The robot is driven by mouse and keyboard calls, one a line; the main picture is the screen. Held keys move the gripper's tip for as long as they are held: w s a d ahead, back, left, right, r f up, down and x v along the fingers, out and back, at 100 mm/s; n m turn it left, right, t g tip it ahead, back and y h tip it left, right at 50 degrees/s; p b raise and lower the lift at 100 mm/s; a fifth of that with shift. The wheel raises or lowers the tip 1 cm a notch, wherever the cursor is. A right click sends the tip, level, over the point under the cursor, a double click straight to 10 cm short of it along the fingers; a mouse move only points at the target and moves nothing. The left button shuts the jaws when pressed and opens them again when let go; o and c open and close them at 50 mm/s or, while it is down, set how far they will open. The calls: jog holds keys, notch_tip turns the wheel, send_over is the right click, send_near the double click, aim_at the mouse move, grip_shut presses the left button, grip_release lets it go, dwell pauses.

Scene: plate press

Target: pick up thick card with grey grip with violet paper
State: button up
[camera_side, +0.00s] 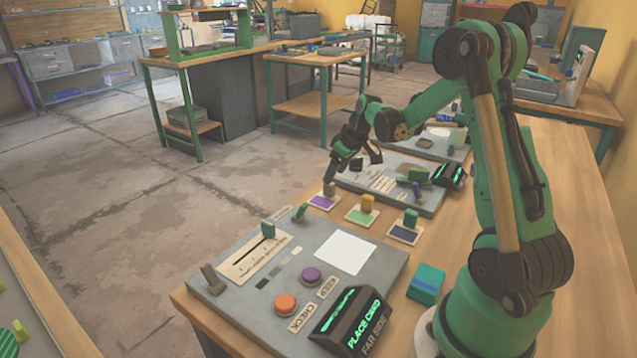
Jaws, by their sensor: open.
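The thick card with violet paper (322,202) lies on the wooden table, just beyond the near grey panel. Its grey grip (329,190) stands up from the card. My gripper (338,168) is open and reaches down just above this grip. One finger hangs close to the grip's top; whether they touch I cannot tell. To the right lie a card with green paper (359,216) and a yellow grip, and a card with dark blue paper (403,234) and a green grip.
Another panel (425,201) stands behind the cards. A teal block (427,281) lies at right.

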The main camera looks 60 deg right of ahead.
aim_at(324, 194)
jog(key=shift+x, duration=2.4)
jog(key=shift+r, duration=0.1)
grip_shut()
